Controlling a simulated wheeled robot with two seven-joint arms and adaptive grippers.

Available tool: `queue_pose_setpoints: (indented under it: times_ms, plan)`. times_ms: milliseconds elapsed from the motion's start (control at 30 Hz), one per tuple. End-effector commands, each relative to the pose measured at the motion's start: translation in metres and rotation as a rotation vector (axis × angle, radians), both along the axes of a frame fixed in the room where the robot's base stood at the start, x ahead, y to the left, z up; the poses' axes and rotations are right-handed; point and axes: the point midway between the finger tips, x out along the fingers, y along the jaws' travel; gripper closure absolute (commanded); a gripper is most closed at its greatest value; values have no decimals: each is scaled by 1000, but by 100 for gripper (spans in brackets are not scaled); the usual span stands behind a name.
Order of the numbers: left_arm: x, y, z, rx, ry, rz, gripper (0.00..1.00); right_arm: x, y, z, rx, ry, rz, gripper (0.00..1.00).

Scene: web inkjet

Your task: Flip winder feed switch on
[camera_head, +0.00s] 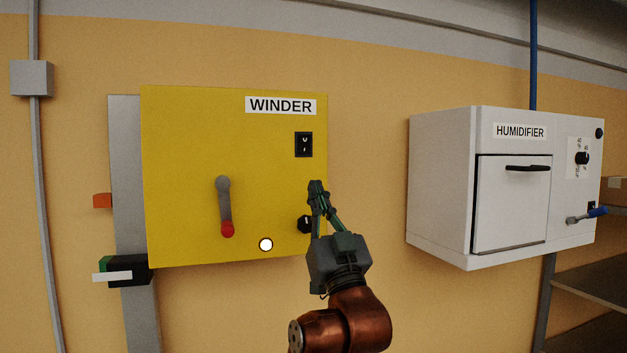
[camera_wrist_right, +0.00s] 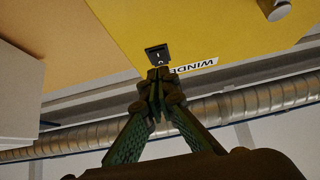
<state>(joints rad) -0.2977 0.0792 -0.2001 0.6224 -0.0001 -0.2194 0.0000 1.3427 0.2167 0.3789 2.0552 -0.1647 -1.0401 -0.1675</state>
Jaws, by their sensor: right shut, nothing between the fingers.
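The yellow winder panel (camera_head: 185,150) is on the wall, with a "WINDER" label (camera_head: 281,105) at its upper right. Below the label is a black rocker switch (camera_head: 304,144) with white marks; it also shows in the right wrist view (camera_wrist_right: 157,54). My right gripper (camera_head: 316,184) is shut and empty, its fingertips below the switch in the head view. In the right wrist view its fingertips (camera_wrist_right: 160,76) show just below the switch. I cannot tell whether they touch the panel. My left gripper is not in view.
The panel also has a grey lever with a red end (camera_head: 226,210), a lit white lamp (camera_head: 265,244) and a black knob (camera_head: 304,224) beside my right gripper. A white humidifier cabinet (camera_head: 440,180) hangs at the right. Bare wall lies between them.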

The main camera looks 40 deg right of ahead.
Motion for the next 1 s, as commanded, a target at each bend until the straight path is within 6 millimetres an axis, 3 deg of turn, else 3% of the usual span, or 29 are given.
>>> queue_pose_setpoints:
  times_ms: [100, 300, 1000]
  plan:
    - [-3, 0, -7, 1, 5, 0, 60, -11, 3, -17, 0, -2, 1, 100]
    - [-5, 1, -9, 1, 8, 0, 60, -20, 6, -27, 0, -1, 1, 100]
    - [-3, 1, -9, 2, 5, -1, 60, -21, 6, -27, 0, -1, 1, 100]
